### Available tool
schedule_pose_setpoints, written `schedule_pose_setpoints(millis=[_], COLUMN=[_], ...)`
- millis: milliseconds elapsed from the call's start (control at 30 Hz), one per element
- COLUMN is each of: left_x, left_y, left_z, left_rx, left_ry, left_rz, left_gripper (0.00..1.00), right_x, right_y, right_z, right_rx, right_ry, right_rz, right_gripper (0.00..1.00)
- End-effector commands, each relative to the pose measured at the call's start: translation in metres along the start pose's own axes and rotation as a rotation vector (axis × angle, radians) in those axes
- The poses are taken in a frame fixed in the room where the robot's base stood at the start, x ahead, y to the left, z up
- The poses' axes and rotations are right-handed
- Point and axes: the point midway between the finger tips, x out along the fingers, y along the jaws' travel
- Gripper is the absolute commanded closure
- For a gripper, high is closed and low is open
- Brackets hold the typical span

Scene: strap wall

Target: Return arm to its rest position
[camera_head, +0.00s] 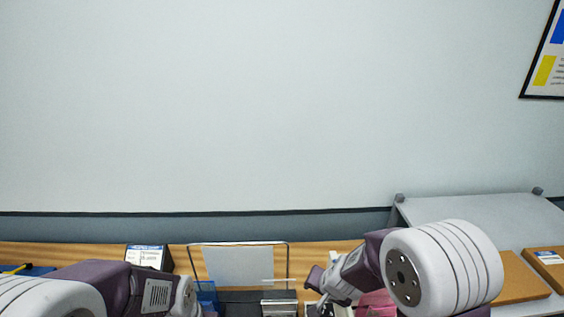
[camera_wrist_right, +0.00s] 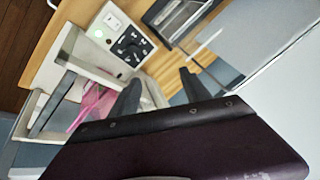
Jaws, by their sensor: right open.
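My right arm comes in from the lower right in the head view, and its gripper (camera_head: 325,300) points down over the front of the bench. In the right wrist view the two dark fingers of the right gripper (camera_wrist_right: 160,88) stand apart with nothing between them. A pink item (camera_wrist_right: 92,106) lies beyond the fingers in a pale open holder (camera_wrist_right: 72,45); it also shows partly behind my right arm in the head view (camera_head: 375,303). My left arm reaches in at the lower left of the head view; its fingers are out of frame.
A wooden bench (camera_head: 320,255) runs along the wall. On it are a black box with a label (camera_head: 148,256), a wire-framed stand (camera_head: 290,262) and, at right, a grey shelf (camera_head: 470,207) near brown boxes (camera_head: 520,280).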

Motion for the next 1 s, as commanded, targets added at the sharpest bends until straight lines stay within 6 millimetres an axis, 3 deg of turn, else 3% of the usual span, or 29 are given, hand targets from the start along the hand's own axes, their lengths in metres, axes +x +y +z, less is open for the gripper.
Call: schedule_pose_setpoints(millis=[167, 333, 400, 733, 833, 1000], left_x=[0.000, 0.000, 0.040, 0.150, 0.170, 0.173], left_y=[0.000, 0.000, -0.001, -0.003, -0.003, -0.003], left_z=[0.000, 0.000, 0.004, 0.016, 0.018, 0.018], left_rx=[0.000, 0.000, 0.000, 0.000, 0.000, 0.000], left_ry=[0.000, 0.000, 0.002, 0.000, 0.000, 0.000], left_rz=[0.000, 0.000, 0.000, 0.000, 0.000, 0.000], left_gripper=[0.64, 0.64, 0.64, 0.64, 0.64, 0.64], right_x=[-0.048, -0.086, -0.050, 0.047, 0.064, 0.066], right_y=[0.049, 0.112, 0.125, 0.159, 0.166, 0.167], right_z=[0.024, 0.047, 0.066, 0.123, 0.135, 0.139], right_rx=[-0.268, -0.491, -0.495, -0.473, -0.467, -0.463], right_ry=[-0.107, -0.199, -0.223, -0.301, -0.320, -0.331], right_rz=[0.035, 0.149, 0.155, 0.164, 0.167, 0.168], right_gripper=[0.45, 0.45, 0.45, 0.45, 0.45, 0.45])
